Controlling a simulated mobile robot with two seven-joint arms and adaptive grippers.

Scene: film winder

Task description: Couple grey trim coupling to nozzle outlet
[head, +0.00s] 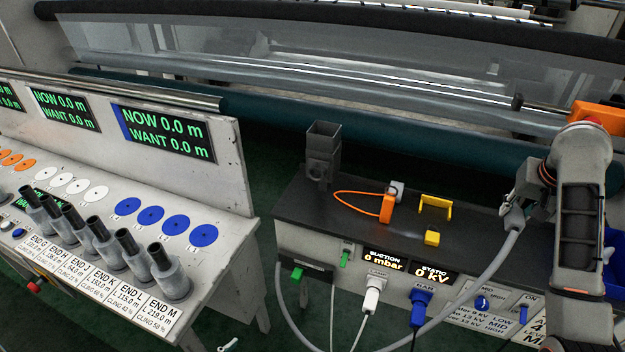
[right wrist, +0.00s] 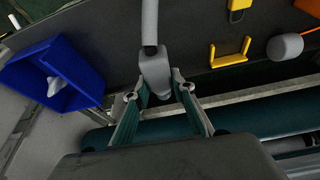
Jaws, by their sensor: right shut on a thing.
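The grey trim coupling (head: 513,219) is at the end of a grey hose (head: 494,265), at the right of the head view. My right gripper (head: 524,192) is shut on it above the right end of the black bench top. In the right wrist view the coupling (right wrist: 156,72) sits between the two fingers, with the hose (right wrist: 149,22) running up from it. A dark grey square-topped nozzle (head: 323,145) stands at the bench's left end. Its round outlet (head: 315,171) shows low on its front, well apart from the coupling. My left gripper is out of view.
An orange tool (head: 387,207) with a cord loop, a yellow bracket (head: 435,207) and a yellow block (head: 432,238) lie mid-bench. A blue bin (right wrist: 47,72) is at left in the right wrist view. A film roller (head: 400,155) runs behind the bench.

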